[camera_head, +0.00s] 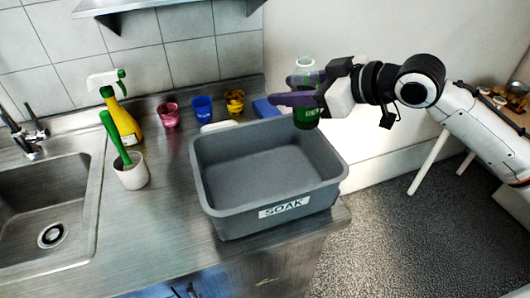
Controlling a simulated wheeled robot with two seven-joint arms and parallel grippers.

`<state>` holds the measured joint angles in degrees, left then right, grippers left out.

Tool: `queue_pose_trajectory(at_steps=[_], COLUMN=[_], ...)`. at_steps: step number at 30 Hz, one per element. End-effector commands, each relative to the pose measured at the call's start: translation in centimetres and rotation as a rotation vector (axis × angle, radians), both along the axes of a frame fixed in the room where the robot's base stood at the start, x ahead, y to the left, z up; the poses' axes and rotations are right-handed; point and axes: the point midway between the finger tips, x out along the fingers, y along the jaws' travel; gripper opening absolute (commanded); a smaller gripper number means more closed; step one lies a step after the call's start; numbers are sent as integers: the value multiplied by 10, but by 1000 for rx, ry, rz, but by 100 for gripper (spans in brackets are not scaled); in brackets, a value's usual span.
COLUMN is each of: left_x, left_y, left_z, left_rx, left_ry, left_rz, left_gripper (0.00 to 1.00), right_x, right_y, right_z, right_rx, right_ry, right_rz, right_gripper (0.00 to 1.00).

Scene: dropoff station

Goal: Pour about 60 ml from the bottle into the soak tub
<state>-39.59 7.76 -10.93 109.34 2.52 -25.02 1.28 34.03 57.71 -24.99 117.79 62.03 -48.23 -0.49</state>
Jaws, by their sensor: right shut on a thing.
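The soak tub (200,192) is a grey rectangular bin with a SOAK label on its front. It stands on the steel counter near the right end and looks empty inside. My right gripper (296,92), with purple fingers, is shut on a green bottle (306,118) with a pale top. It holds the bottle about upright at the tub's back right corner in the picture. The fingers hide the bottle's middle, and I cannot tell its exact height over the rim. My left gripper is not in view.
A sink (45,215) is at the left. A yellow spray bottle (122,120) and a white cup (131,172) with a green-handled tool stand left of the tub. Pink (169,115), blue (203,108) and yellow (235,102) cups and a blue sponge (266,108) stand behind. A shelf (130,5) hangs above.

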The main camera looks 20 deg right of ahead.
Motion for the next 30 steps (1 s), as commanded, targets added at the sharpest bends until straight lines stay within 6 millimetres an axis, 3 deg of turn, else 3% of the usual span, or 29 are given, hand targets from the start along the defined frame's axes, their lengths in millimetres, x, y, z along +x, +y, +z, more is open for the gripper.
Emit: queue_pose_trajectory(at_steps=[9, 22, 30], left_x=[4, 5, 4], left_y=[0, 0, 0], left_z=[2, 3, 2], left_rx=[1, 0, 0], left_ry=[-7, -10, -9], left_rz=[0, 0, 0], left_gripper=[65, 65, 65], right_x=[-2, -5, -2], right_y=[4, 11, 5], right_z=[-16, -20, -10], right_rx=[-190, -451, -615], right_ry=[-80, -184, -249], right_rz=[2, 2, 0], right_gripper=[15, 15, 15])
